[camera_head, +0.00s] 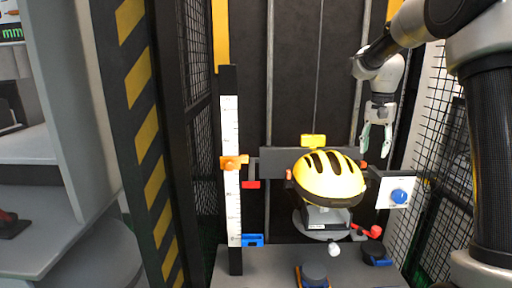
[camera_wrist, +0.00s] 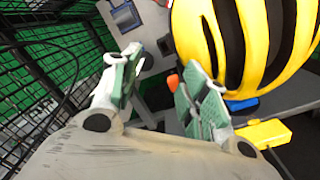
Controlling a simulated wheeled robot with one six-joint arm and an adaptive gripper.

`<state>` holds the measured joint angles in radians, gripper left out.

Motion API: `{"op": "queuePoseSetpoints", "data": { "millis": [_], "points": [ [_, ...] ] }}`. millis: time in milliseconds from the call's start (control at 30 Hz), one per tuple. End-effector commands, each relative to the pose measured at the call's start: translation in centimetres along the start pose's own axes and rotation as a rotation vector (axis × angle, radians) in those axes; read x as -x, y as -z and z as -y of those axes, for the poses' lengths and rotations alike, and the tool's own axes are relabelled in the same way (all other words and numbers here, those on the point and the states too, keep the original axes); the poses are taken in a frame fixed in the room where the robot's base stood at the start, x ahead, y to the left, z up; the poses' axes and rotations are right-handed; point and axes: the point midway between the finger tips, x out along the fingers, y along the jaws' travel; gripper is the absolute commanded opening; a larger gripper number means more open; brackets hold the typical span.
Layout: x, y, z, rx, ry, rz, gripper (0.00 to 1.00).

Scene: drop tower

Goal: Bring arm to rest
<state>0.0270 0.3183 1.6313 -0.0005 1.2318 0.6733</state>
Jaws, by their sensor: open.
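My gripper (camera_head: 376,138) hangs pointing down at the right of the drop tower, above and to the right of the yellow helmet. Its two fingers are apart with nothing between them. It also shows open in the wrist view (camera_wrist: 158,85). The yellow helmet (camera_head: 328,180) with black vents sits on a mount on the tower. In the wrist view the helmet (camera_wrist: 222,30) fills the upper right, close behind one finger. I cannot tell whether that finger touches it.
A white panel with a blue knob (camera_head: 398,196) stands right of the helmet. A scale (camera_head: 231,205) with an orange slider (camera_head: 233,162) and a blue clip (camera_head: 252,240) stands left. A striped post (camera_head: 145,130) and mesh walls (camera_head: 425,140) flank the tower.

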Motion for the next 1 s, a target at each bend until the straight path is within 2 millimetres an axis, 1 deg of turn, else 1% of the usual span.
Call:
{"op": "queuePoseSetpoints", "data": {
  "millis": [33,167,267,300,367,400,500,600,700,733,867,1000],
  "points": [
    [0.3,-1.7,-1.3,0.081,0.007,-0.009,0.45],
    [0.7,-6.1,-4.6,0.292,0.026,-0.043,0.45],
    [0.9,-10.2,-7.8,0.448,0.042,-0.083,0.45],
    [0.8,-12.0,-9.1,0.506,0.047,-0.102,0.45],
    [0.6,-14.7,-11.2,0.583,0.056,-0.133,0.45],
    [0.4,-16.4,-12.5,0.623,0.061,-0.154,0.45],
    [-0.4,-20.3,-15.6,0.685,0.076,-0.208,0.45],
    [-1.1,-23.3,-17.9,0.690,0.094,-0.258,0.45],
    [-1.2,-25.0,-19.3,0.689,0.113,-0.307,0.45],
    [-1.0,-25.3,-19.5,0.689,0.119,-0.324,0.45],
    [0.3,-25.7,-19.8,0.688,0.142,-0.385,0.45],
    [0.6,-25.8,-19.8,0.688,0.147,-0.399,0.45]
  ]
}}
